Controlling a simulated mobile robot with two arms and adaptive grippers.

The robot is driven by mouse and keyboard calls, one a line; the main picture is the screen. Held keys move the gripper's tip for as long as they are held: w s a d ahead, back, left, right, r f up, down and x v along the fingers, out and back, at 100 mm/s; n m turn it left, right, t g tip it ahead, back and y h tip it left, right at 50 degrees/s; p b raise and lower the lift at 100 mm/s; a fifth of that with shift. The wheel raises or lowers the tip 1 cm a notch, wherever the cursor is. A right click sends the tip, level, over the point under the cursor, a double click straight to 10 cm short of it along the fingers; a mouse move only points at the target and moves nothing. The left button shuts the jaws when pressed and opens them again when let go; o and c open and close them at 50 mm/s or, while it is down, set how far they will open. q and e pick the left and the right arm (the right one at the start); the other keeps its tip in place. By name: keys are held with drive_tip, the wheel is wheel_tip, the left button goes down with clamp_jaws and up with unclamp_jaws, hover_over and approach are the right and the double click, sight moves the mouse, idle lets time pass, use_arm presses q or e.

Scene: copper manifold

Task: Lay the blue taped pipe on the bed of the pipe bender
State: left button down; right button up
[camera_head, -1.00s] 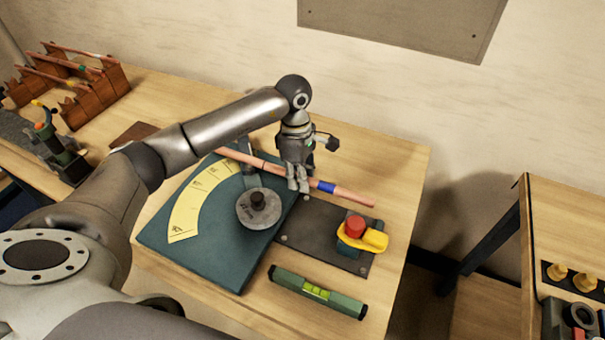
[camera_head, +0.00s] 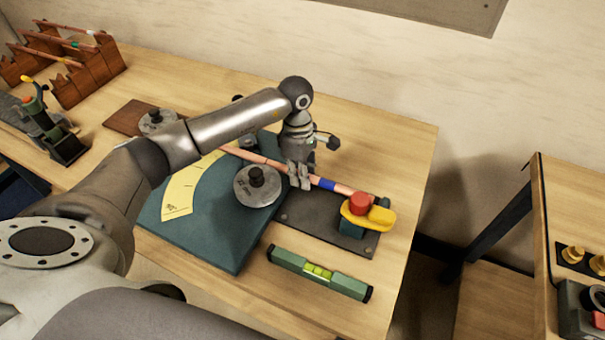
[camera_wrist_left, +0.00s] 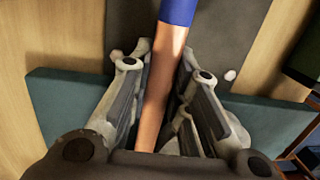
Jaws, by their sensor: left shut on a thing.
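The copper pipe with a blue tape band (camera_head: 328,184) runs slantwise over the back part of the pipe bender. The bender has a teal base plate (camera_head: 225,245), a yellow angle scale (camera_head: 178,195), a round grey die (camera_head: 257,187) and a dark bed plate (camera_head: 318,222). My left gripper (camera_head: 299,183) points down, shut on the pipe just left of the blue tape. In the left wrist view the pipe (camera_wrist_left: 160,85) passes between the fingers (camera_wrist_left: 158,110), over the dark plate. I cannot tell whether the pipe touches the bed. My right gripper is not in view.
A red-and-yellow clamp part (camera_head: 366,210) stands at the plate's right end, close to the pipe's end. A green level (camera_head: 318,273) lies in front. A wooden rack (camera_head: 88,80) with pipes stands far left. A second bench (camera_head: 560,205) is at right.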

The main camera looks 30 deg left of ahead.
use_arm(q)
drive_tip(key=shift+d, duration=0.9)
idle(0.4)
drive_tip(key=c, duration=1.3)
unclamp_jaws()
drive_tip(key=o, duration=0.3)
drive_tip(key=shift+o, duration=0.2)
drive_tip(key=shift+r, duration=0.1)
drive_tip(key=shift+r+p, duration=1.5)
drive_tip(key=shift+r, duration=1.95)
